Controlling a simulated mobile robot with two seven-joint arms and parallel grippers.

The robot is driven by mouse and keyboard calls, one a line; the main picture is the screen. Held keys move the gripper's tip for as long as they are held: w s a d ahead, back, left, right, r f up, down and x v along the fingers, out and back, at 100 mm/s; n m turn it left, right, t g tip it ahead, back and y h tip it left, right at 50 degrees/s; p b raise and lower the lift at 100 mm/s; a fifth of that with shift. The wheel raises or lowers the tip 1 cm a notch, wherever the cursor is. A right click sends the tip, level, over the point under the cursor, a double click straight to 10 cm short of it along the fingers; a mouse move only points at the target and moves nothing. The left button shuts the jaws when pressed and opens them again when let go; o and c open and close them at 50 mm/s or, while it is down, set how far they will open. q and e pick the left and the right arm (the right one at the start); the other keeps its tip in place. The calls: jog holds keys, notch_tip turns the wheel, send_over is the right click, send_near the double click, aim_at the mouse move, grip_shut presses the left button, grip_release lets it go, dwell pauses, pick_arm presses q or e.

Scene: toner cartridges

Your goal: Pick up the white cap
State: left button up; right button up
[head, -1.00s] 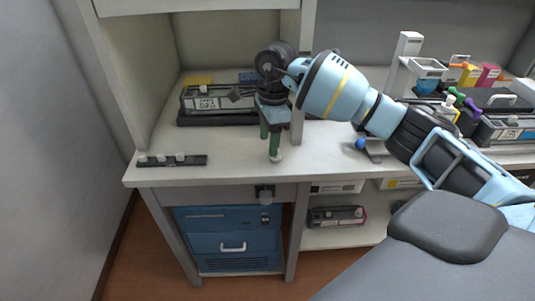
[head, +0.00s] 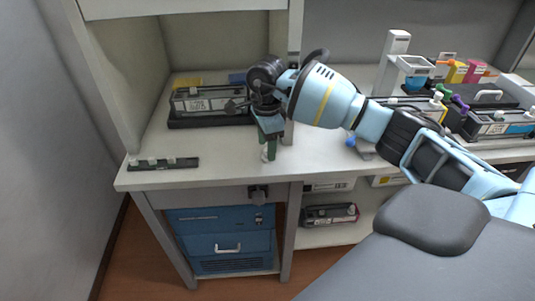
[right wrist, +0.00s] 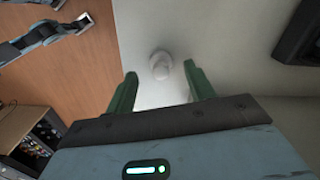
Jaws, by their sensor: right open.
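The white cap (head: 265,154) stands on the white desk top (head: 222,165) near its front edge, partly hidden by my fingers in the head view. In the right wrist view the cap (right wrist: 161,66) is a small pale round knob, centred between my green fingertips. My right gripper (head: 268,147) points down at the cap. In the right wrist view the gripper (right wrist: 160,72) is open, with a gap on both sides of the cap and nothing held. How far the tips are above the desk I cannot tell. My left gripper is not in view.
A black strip with small white caps (head: 163,163) lies at the left front edge. A black toner cartridge (head: 205,105) stands behind my gripper. A divider post (head: 295,40) is close behind. More cartridges (head: 490,122) and a white stand (head: 392,60) are at right.

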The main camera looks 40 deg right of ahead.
jog(key=shift+f, duration=1.25)
jog(key=shift+c, duration=0.4)
jog(key=c, duration=1)
jog(key=shift+o, duration=0.2)
jog(key=shift+r, duration=0.15)
jog(key=shift+r, duration=0.65)
jog(key=shift+s+a+r, duration=0.1)
jog(key=shift+s+r, duration=0.05)
jog(key=shift+r, duration=0.35)
jog(key=shift+s+a+r, duration=0.1)
jog(key=shift+r, duration=0.4)
jog(key=s+a+r, duration=0.1)
jog(key=s+a, duration=0.7)
jog(key=s, duration=0.4)
jog(key=shift+s+a+r+b, duration=0.2)
jog(key=shift+s+a+b, duration=0.1)
jog(key=shift+s+b, duration=0.05)
